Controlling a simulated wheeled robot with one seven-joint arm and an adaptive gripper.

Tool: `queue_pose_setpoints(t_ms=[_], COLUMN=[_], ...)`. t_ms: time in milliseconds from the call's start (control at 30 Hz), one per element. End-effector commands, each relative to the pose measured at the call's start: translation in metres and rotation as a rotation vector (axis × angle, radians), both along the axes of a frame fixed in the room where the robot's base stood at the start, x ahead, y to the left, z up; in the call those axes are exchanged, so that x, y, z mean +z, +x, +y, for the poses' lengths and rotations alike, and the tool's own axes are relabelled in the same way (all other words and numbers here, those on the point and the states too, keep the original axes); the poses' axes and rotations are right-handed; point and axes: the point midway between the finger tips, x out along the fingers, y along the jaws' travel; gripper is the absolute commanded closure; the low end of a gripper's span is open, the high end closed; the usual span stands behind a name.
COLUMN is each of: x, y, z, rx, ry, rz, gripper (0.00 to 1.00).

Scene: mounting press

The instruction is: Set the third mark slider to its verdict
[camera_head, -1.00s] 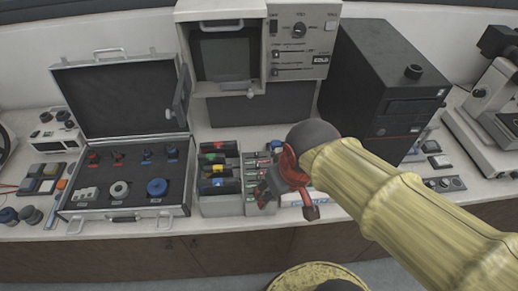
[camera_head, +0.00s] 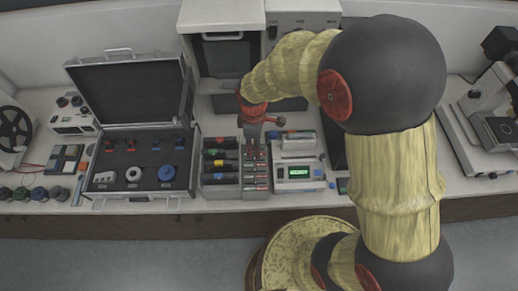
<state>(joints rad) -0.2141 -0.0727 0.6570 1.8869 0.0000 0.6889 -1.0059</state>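A narrow grey panel (camera_head: 256,192) with several short rows, marked in red and green, lies at the middle of the bench; these look like the mark sliders. They are too small to tell which is the third or how each is set. My gripper (camera_head: 253,156), red and dark, points down over the panel's far end and hides part of it. I cannot tell whether it touches a slider or whether its fingers are open or shut.
A black-slotted rack (camera_head: 220,192) with coloured labels stands just left of the panel. A device with a green display (camera_head: 299,173) stands just right. An open case (camera_head: 128,201) lies further left. A microscope (camera_head: 497,130) stands at far right. My arm covers the right middle.

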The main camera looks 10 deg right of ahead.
Motion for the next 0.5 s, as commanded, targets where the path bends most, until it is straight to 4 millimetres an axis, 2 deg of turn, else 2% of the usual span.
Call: queue_pose_setpoints(t_ms=[100, 267, 500], x=[0.001, -0.004, -0.037], y=[0.004, 0.005, 0.004], z=[0.001, 0.001, 0.001], rx=[0.105, 0.160, 0.160], ry=[0.005, 0.005, 0.005], rz=[-0.016, -0.016, -0.013], gripper=[0.69, 0.69, 0.69])
